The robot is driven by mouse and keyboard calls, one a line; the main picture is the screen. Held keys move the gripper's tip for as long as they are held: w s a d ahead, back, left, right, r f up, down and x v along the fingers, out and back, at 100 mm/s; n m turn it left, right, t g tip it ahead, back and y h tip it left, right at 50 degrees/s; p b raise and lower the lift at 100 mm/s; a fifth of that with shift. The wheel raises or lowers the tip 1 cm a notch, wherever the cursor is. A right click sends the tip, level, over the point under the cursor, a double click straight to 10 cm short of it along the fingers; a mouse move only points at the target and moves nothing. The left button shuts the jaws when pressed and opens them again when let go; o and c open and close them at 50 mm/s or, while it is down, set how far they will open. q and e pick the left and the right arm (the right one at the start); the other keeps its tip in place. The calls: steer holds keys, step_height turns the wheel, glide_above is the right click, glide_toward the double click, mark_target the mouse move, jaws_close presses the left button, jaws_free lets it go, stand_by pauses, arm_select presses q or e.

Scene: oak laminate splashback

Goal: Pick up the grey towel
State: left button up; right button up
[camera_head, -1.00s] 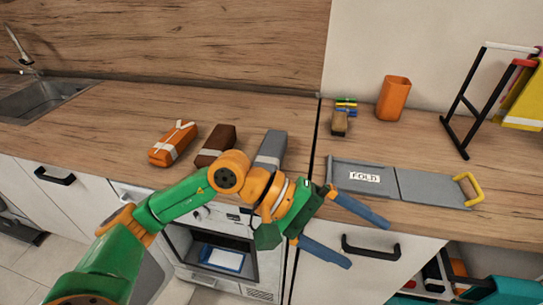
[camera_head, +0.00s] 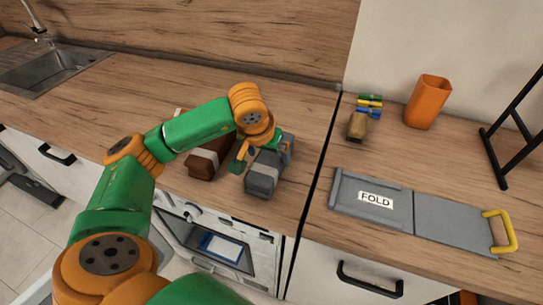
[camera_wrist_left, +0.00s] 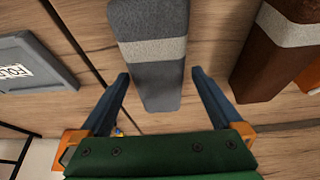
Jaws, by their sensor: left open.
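The grey towel (camera_head: 263,174) is a folded roll with a lighter band, lying on the wooden counter between the brown towel and the fold board. In the left wrist view the grey towel (camera_wrist_left: 153,75) lies between the two blue fingers of my left gripper (camera_wrist_left: 160,85), with a gap on each side. The gripper is open, pointing down over the towel's far end. In the head view my left gripper (camera_head: 268,145) is partly hidden by its own wrist. My right gripper is not in view.
A brown towel (camera_head: 203,164) lies close to the left of the grey one; it also shows in the wrist view (camera_wrist_left: 278,50). A grey fold board (camera_head: 440,222) with a yellow handle lies to the right.

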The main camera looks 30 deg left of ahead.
arm_select(q)
steer(key=shift+w+x, duration=0.25)
steer(key=shift+x, duration=1)
steer(key=shift+w, duration=0.2)
steer(key=shift+s+r, duration=0.15)
steer(key=shift+s, duration=0.1)
steer(key=c, duration=1.1)
steer(key=shift+c, duration=1.4)
steer(key=shift+w, duration=0.15)
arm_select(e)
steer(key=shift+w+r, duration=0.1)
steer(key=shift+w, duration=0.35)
